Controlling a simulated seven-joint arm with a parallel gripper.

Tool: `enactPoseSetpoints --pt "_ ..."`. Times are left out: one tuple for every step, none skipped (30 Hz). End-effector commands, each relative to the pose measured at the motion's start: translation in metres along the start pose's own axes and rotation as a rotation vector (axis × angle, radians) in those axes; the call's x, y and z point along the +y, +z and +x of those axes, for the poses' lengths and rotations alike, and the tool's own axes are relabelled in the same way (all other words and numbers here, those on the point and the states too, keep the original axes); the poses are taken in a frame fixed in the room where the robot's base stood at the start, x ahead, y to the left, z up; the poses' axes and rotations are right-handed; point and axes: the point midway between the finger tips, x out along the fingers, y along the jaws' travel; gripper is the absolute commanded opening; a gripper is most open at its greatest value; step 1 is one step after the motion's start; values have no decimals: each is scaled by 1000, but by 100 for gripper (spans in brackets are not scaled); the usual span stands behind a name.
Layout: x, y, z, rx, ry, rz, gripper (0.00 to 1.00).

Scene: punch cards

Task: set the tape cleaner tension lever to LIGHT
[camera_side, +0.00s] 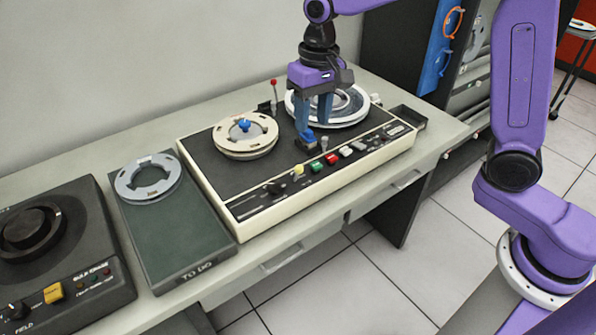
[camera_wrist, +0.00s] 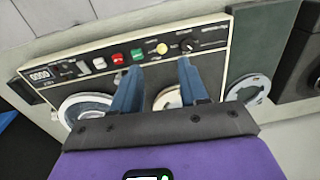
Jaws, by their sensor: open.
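The tape cleaner (camera_side: 215,165) is a cream machine with a dark top and two reels. On its front panel is a black knob or lever (camera_side: 275,188) beside small white markings, at the left end; it also shows in the wrist view (camera_wrist: 187,47). A thin red-tipped lever (camera_side: 274,90) stands upright at the back between the reels. I cannot tell which one is the tension lever, and the lettering is too small to read. My gripper (camera_side: 313,134) is open and points down over the deck between the reels, with nothing visible between its blue fingers (camera_wrist: 160,65).
A cream reel (camera_side: 228,152) and a white-grey reel (camera_side: 350,120) sit on the deck. Yellow (camera_side: 298,170), green (camera_side: 317,166) and red (camera_side: 332,159) buttons line the front. A green tray (camera_side: 185,235) with a grey reel and a dark machine (camera_side: 80,255) stand left.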

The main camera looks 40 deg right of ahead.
Motion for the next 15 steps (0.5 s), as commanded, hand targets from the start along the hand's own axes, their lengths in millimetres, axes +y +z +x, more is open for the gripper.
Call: enactPoseSetpoints --pt "-1 -9 1 0 -1 40 44" --pt "0 -14 2 1 -2 61 44" --pt "0 -19 2 1 -3 88 44" --pt "0 -23 2 2 -4 104 44" --pt "1 -26 3 2 -5 119 44" --pt "1 -29 3 2 -5 135 44" --pt "2 -31 3 2 -6 145 44" --pt "2 -33 3 3 -6 154 44" --pt "2 -34 4 2 -6 162 44" --pt "3 -35 4 2 -7 166 44" --pt "3 -35 5 2 -7 169 44" --pt "3 -36 6 2 -7 171 44" --pt "3 -36 8 2 -7 172 44" --pt "3 -36 11 1 -6 172 44" --pt "3 -35 15 0 -6 171 44"
